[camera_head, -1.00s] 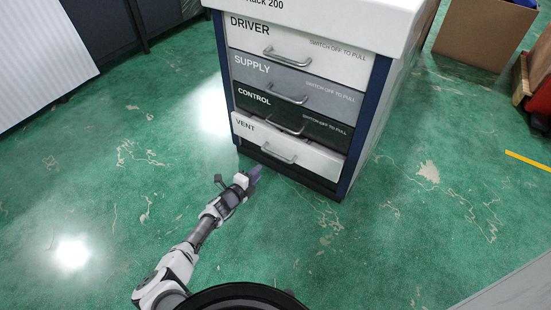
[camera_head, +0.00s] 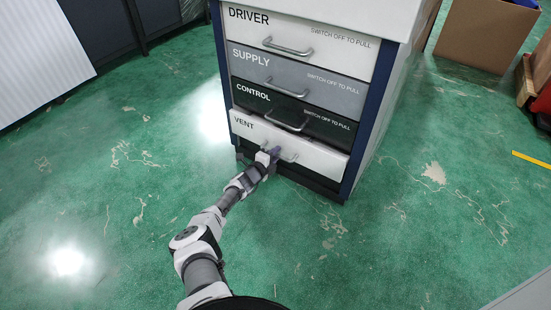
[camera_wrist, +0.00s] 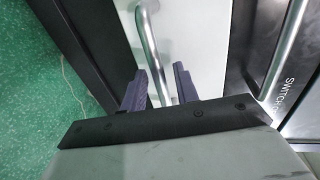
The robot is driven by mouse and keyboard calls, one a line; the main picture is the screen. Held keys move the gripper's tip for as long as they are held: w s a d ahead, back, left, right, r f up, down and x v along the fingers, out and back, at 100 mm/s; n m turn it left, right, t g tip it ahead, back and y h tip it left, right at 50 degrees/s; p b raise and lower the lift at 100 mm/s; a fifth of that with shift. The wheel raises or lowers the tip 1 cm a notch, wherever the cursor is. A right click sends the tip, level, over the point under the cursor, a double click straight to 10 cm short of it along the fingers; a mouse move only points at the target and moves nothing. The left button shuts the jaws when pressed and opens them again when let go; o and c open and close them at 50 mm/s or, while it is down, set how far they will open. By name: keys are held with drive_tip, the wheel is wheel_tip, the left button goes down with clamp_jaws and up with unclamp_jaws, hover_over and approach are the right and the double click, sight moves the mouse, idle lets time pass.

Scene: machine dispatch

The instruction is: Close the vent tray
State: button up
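The vent tray (camera_head: 318,159) is the white bottom drawer of the rack in the head view. It stands out a little from the drawers above it. Its metal handle (camera_wrist: 147,35) runs down between the two fingers of my gripper (camera_wrist: 160,72) in the wrist view. The fingers are apart with space beside the handle, so my gripper is open around it. In the head view my gripper (camera_head: 272,153) is at the left part of the handle and hides some of it.
Above the vent tray are the control drawer (camera_head: 330,127), supply drawer (camera_head: 335,92) and driver drawer (camera_head: 345,55), each with a handle. A cardboard box (camera_head: 485,38) stands at the back right. The green floor (camera_head: 110,220) around the rack is mostly clear.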

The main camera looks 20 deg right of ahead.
drive_tip(key=shift+w+d, duration=0.1)
drive_tip(key=shift+d, duration=0.1)
clamp_jaws()
drive_tip(key=shift+f, duration=0.1)
drive_tip(key=b+x, duration=0.4)
drive_tip(key=shift+w+r, duration=0.1)
drive_tip(key=shift+r, duration=0.5)
